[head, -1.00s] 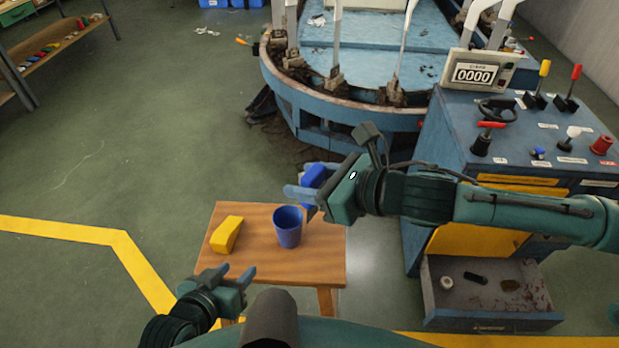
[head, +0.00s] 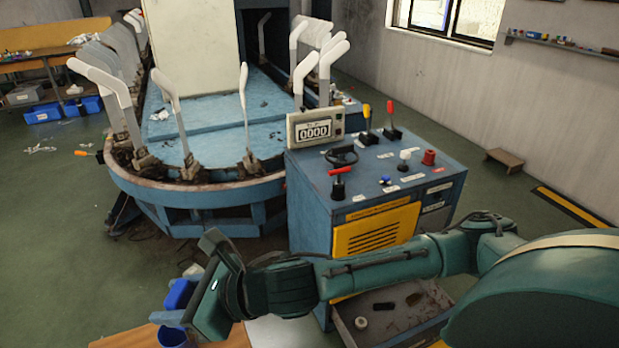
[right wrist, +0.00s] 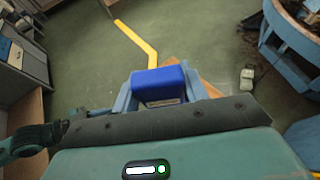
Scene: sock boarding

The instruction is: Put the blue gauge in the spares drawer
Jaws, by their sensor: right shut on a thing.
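The blue gauge (head: 180,293) is a blue block held between the fingers of my right gripper (head: 176,302), above the small wooden table. In the right wrist view the gauge (right wrist: 160,85) sits between the two blue-grey fingers (right wrist: 158,90). The open drawer (head: 425,327) at the bottom of the blue control cabinet is to the right of the gripper, partly hidden behind my right arm. Part of my left arm (right wrist: 28,140) shows at the left of the right wrist view; its fingers are not clear.
A blue cup (head: 172,338) stands on the wooden table (head: 120,341), below the held gauge. In the drawer lie a pale round piece (head: 361,323), a black piece (head: 383,306) and a dark round piece (head: 414,299). The control cabinet (head: 310,205) with upright levers stands behind my arm.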

